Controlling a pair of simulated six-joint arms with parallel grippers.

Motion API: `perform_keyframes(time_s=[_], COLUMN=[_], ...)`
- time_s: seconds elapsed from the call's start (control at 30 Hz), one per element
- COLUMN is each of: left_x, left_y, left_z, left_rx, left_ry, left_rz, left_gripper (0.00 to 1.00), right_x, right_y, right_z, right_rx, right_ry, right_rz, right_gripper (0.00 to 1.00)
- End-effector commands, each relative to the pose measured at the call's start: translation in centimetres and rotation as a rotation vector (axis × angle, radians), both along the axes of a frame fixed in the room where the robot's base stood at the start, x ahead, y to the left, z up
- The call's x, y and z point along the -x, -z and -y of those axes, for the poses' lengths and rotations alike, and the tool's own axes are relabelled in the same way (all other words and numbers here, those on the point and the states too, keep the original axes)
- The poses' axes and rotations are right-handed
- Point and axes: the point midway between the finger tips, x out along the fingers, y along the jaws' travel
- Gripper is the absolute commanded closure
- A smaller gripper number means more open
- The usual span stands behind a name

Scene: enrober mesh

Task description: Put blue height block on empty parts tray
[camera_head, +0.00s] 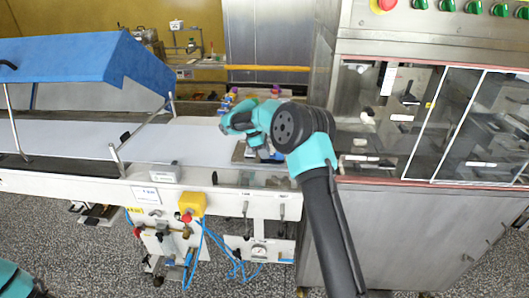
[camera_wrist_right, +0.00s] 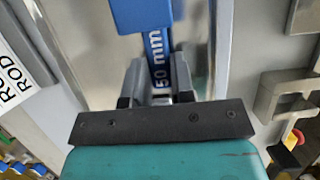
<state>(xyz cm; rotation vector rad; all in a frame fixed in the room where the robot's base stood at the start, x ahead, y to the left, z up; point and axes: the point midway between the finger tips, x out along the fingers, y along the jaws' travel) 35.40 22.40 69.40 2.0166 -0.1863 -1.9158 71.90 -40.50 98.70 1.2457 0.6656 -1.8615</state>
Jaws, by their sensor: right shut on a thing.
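The blue height block (camera_wrist_right: 159,58) is marked "50 mm". It shows in the right wrist view, upright in the picture, between the grey fingers of my right gripper (camera_wrist_right: 158,88), which is shut on it. In the head view my right gripper (camera_head: 262,152) is over the right end of the white belt, mostly hidden behind my arm. A grey tray-like plate (camera_head: 239,155) shows partly beneath it; I cannot tell if it is the empty parts tray. My left gripper is not in view.
The conveyor belt (camera_head: 70,139) is clear to the left, under a blue hood (camera_head: 85,58). A glass-fronted machine (camera_head: 430,120) stands at the right. Small colored items (camera_head: 228,98) sit behind my gripper. A "ROD" label (camera_wrist_right: 12,75) shows in the wrist view.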

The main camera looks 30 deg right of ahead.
Motion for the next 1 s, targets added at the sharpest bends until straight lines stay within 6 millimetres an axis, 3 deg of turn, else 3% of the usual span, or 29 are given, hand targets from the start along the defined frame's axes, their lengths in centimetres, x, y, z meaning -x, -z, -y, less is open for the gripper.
perform_keyframes(time_s=[0.67,0.7,0.93,1.0], left_x=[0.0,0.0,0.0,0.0], left_y=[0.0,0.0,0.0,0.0], left_z=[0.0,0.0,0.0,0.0], left_rx=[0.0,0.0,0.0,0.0], left_ry=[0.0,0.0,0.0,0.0], left_rz=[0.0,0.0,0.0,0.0], left_gripper=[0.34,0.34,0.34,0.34], right_x=[0.0,0.0,0.1,0.2], right_y=[1.3,1.4,1.7,1.8], right_z=[0.0,0.0,-0.1,-0.1], right_rx=[-0.002,-0.002,-0.005,-0.006], right_ry=[0.0,0.001,0.002,0.002], right_rz=[-0.003,-0.003,-0.008,-0.011], right_gripper=[1.0,0.75,0.53,0.52])
